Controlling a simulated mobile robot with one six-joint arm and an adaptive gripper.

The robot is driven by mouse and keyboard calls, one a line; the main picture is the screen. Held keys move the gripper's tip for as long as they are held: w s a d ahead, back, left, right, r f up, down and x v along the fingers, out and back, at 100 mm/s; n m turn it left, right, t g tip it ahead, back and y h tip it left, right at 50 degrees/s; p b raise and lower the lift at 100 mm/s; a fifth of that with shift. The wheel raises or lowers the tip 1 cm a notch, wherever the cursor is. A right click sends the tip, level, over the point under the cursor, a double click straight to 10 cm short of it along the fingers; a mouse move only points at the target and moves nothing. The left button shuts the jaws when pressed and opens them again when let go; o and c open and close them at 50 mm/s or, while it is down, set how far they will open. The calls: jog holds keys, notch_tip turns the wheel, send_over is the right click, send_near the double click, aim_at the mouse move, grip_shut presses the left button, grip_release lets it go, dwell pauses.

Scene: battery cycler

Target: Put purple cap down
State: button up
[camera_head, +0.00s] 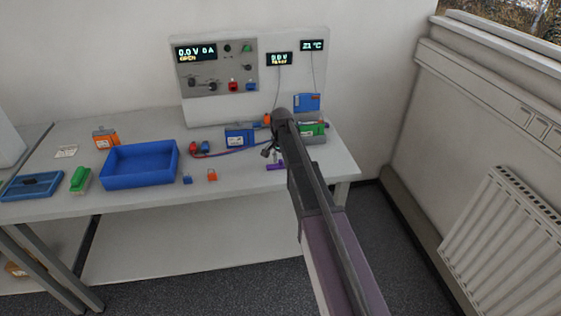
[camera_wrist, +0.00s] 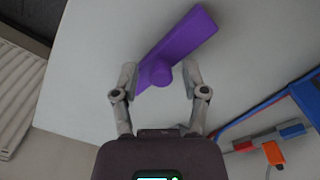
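The purple cap is a long purple bar with a round knob. In the wrist view the cap (camera_wrist: 180,42) lies slantwise over the white table top, its knob between my fingers with gaps on both sides. My gripper (camera_wrist: 159,78) has its fingers spread wide and appears not to grip the knob. In the head view a small part of the purple cap (camera_head: 275,166) shows near the table's front right, beside my gripper (camera_head: 268,152). My arm hides part of that area. Whether the cap fully rests on the table is hard to tell.
A blue battery (camera_head: 240,137) and red and blue cables stand left of my gripper. A green item (camera_head: 313,129) and a blue item (camera_head: 307,102) are behind my arm. A blue tray (camera_head: 140,180) is further left. The table's right edge is close.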

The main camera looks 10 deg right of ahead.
aim_at(281, 160)
jog(key=shift+r, duration=0.15)
notch_tip(281, 160, up, 12)
jog(key=p, duration=1.2)
dwell(0.4)
dwell(0.6)
jog(key=s+n, duration=0.9)
jog(key=s, duration=2)
jog(key=shift+f, duration=0.2)
